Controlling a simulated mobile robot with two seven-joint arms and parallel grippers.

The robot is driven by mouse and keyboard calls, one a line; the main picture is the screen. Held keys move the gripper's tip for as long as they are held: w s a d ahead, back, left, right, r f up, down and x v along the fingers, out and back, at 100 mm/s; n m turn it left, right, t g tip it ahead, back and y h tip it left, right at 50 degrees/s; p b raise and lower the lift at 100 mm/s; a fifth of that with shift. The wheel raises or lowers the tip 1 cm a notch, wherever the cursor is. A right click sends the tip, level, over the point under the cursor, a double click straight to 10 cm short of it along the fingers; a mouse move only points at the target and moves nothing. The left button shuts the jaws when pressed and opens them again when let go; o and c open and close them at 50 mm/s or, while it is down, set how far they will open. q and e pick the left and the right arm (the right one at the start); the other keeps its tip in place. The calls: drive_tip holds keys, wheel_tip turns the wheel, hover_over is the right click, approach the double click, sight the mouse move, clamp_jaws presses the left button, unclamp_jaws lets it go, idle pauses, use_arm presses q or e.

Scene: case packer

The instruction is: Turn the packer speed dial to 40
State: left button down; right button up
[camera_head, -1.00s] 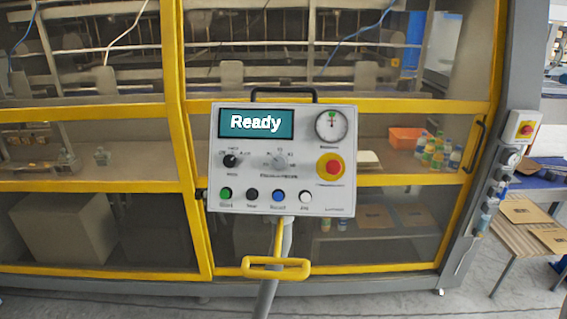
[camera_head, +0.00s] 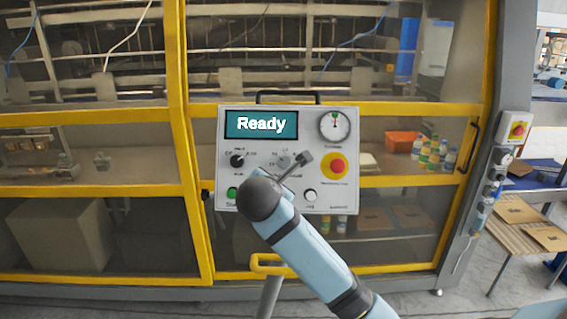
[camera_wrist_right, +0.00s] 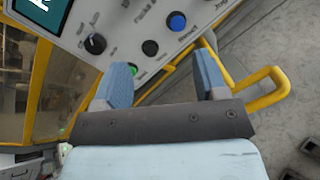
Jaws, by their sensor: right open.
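The control panel (camera_head: 228,180) shows "Ready" on its display. The grey speed dial (camera_head: 284,161) is right of the black mode knob (camera_head: 237,161); its pointer and numbers are too small to read. My right arm comes in from the lower right, its wrist in front of the panel's lower middle, hiding some buttons. In the right wrist view my right gripper (camera_wrist_right: 163,80) is open and empty, fingers apart, over the panel's lower edge. The mode knob also shows there (camera_wrist_right: 95,44); the speed dial does not. My left gripper is not in view.
A red emergency stop (camera_head: 334,166) sits just right of the speed dial, below a round gauge (camera_head: 334,125). A green button (camera_wrist_right: 137,70) and a blue button (camera_wrist_right: 177,21) lie near the gripper. A yellow handle (camera_wrist_right: 268,92) projects below the panel.

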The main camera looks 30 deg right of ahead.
wheel_tip(320, 180, up, 4)
drive_tip(key=w+n+h, duration=0.1)
drive_tip(key=p, duration=0.2)
approach(285, 161)
drive_tip(key=x, duration=0.7)
drive_tip(key=shift+w+d+f, duration=0.3)
drive_tip(key=shift+w+d, duration=0.15)
drive_tip(key=shift+w+d+f, duration=0.1)
drive_tip(key=shift+d, duration=0.05)
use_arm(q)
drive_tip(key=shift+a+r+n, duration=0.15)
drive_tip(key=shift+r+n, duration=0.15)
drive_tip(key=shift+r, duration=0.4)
use_arm(e)
drive_tip(key=shift+c, duration=0.4)
drive_tip(key=c, duration=0.8)
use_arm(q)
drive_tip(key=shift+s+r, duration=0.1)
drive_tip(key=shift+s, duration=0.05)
use_arm(e)
drive_tip(key=shift+c, duration=0.2)
